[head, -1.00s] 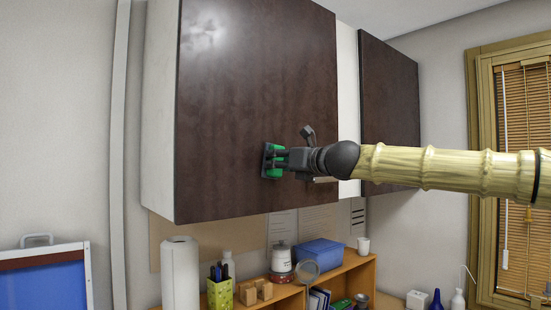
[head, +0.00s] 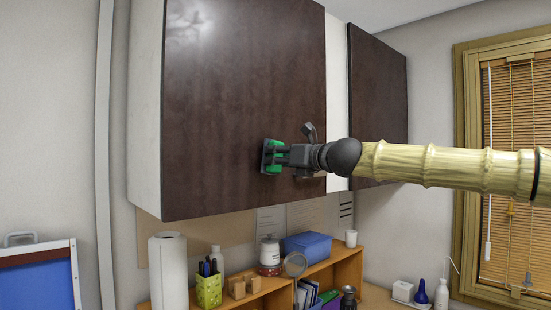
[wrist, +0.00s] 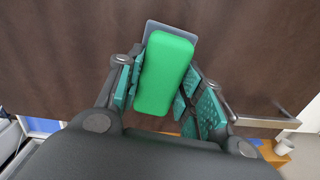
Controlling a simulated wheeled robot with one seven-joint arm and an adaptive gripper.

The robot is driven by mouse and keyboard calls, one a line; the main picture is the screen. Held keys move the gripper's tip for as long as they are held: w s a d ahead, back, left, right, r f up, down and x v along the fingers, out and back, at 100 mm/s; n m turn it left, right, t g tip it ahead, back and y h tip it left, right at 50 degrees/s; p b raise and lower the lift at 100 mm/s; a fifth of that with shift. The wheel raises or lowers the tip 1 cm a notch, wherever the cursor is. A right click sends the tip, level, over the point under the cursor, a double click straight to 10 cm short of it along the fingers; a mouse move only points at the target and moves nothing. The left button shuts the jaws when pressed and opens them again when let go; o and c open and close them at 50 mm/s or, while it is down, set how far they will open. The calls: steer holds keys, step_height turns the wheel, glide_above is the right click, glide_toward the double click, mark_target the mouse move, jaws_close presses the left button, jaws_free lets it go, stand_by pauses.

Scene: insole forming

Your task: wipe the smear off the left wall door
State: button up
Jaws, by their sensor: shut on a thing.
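The left wall door (head: 235,100) is a dark brown cabinet panel that fills the middle of the head view. My gripper (head: 270,156) is at its lower right part, shut on a green block with a dark grey pad at its front. In the wrist view the green block (wrist: 165,75) sits between the teal finger pads, with the grey pad (wrist: 171,29) at the door's surface. The pad seems to touch the door, but the contact itself is hidden.
A second dark door (head: 378,105) hangs to the right past a white strip. Below stand a paper roll (head: 168,270), a green pen holder (head: 209,289), a blue box (head: 308,246) and a wooden shelf (head: 343,264). A metal door handle (wrist: 262,122) shows beside my gripper.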

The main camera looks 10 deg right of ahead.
steer(key=shift+v, duration=2.05)
steer(key=v, duration=0.3)
steer(key=shift+f, duration=0.1)
